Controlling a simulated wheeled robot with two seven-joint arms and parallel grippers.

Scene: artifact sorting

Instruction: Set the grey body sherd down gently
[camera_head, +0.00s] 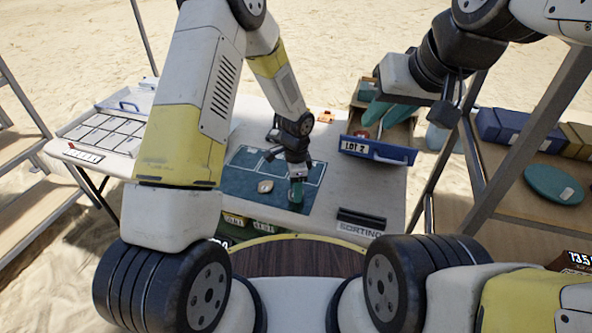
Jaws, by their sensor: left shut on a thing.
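My left gripper (297,205) points down at the right part of the teal mat (237,184), its fingertips low over the mat or at it. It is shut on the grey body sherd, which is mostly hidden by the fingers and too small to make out. I cannot tell whether the sherd touches the mat. A pale cream piece (265,187) lies on the mat to the left of the gripper.
The blue drawer (378,152) marked LOT 2 holds a few small pieces. A dark SORTING sign (361,219) stands at the table's front right. A compartment tray (104,132) is at the left. A shelf with a teal disc (554,184) is at the right.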

